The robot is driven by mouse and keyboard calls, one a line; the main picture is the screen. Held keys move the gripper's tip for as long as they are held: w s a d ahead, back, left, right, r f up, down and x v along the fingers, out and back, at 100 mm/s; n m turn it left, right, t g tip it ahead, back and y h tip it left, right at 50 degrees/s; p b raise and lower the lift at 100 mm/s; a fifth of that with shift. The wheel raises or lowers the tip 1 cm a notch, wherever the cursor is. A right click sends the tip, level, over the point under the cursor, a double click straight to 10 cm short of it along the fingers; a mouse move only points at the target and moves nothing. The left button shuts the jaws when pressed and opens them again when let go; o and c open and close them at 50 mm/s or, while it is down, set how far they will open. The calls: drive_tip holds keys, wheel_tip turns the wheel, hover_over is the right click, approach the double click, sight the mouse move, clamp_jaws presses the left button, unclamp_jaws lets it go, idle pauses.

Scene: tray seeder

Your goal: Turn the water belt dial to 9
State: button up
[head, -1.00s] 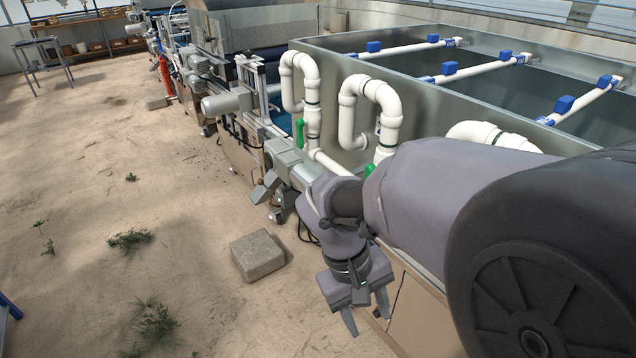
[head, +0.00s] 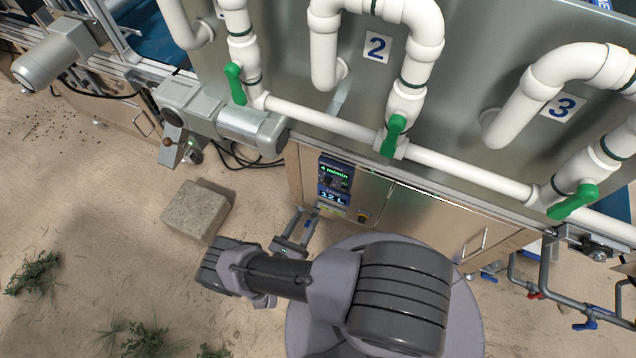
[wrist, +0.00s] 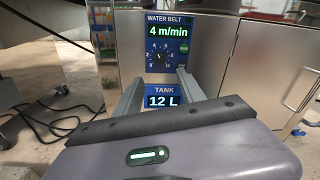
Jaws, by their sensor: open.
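The water belt dial (wrist: 160,58) is a small black knob on a blue panel (wrist: 181,24), inside a ring of numbers. The display above it reads 4 m/min; the knob's pointer is too small to read surely. Below, a tank display (wrist: 162,101) reads 12 L. My gripper (wrist: 160,78) is open and empty, its two fingers pointing toward the panel, below and either side of the dial. In the head view my gripper (head: 307,212) is just left of and below the panel (head: 335,170), apart from the dial.
The panel is on a metal cabinet (head: 430,215) under white pipes with green valve handles (head: 394,135). A stone block (head: 195,210) lies on the sandy floor at left.

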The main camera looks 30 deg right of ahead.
sight(325, 185)
drive_tip(key=b+x, duration=0.1)
drive_tip(key=x, duration=1.2)
drive_tip(key=shift+w+d+b, duration=0.1)
drive_tip(key=shift+b, duration=0.25)
clamp_jaws()
